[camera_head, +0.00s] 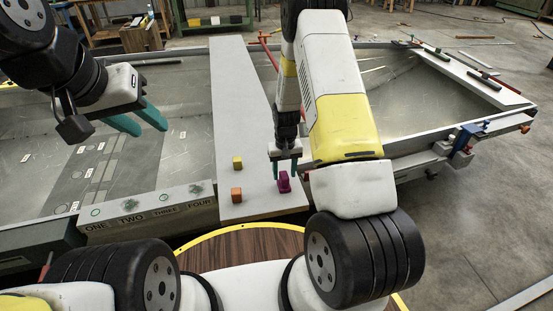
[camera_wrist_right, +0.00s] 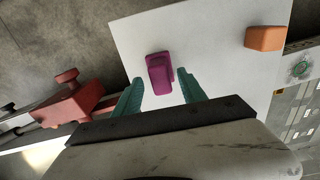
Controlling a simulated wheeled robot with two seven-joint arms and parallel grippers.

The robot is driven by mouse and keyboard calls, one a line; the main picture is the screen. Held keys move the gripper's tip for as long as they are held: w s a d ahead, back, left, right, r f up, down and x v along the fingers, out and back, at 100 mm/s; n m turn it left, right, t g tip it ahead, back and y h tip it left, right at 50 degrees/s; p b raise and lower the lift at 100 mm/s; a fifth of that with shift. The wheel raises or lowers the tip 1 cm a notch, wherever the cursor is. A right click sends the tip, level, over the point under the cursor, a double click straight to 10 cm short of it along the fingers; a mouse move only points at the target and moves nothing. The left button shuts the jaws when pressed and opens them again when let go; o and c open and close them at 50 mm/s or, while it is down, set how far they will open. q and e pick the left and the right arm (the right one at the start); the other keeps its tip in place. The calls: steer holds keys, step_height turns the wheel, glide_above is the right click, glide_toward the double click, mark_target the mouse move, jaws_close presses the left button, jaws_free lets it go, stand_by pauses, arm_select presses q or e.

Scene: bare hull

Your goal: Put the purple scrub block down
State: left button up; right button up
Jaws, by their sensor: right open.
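The purple scrub block (camera_head: 284,182) stands on the pale board (camera_head: 236,110) near its front end. It also shows in the right wrist view (camera_wrist_right: 159,75), just beyond the fingertips and roughly lined up with the gap between them. My right gripper (camera_head: 284,178) is open over the block, with a teal finger on each side in the head view. In the right wrist view the gripper (camera_wrist_right: 158,86) holds nothing. My left gripper (camera_head: 153,131) hangs at the left over the grey hull panel, its two teal fingers apart and empty.
An orange block (camera_head: 236,195) and a yellow block (camera_head: 238,162) stand on the board left of the purple one. A numbered strip (camera_head: 150,212) adjoins the board's left edge. A red clamp (camera_wrist_right: 73,104) lies beside the board. The board's far stretch is clear.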

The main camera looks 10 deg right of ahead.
step_height(320, 180, up, 13)
step_height(320, 180, up, 13)
steer(key=t+y, duration=0.1)
steer(key=t, duration=0.1)
glide_above(284, 175)
steer(key=s, duration=0.4)
steer(key=s+a+r+t, duration=0.1)
steer(key=s+r+t, duration=0.1)
steer(key=s+r, duration=0.5)
steer(key=s+a+r+t+y, duration=0.1)
steer(key=s+r+t, duration=0.1)
steer(key=s+r, duration=0.6)
steer(key=s, duration=0.5)
steer(key=shift+o, duration=0.4)
steer(key=shift+s+r, duration=0.1)
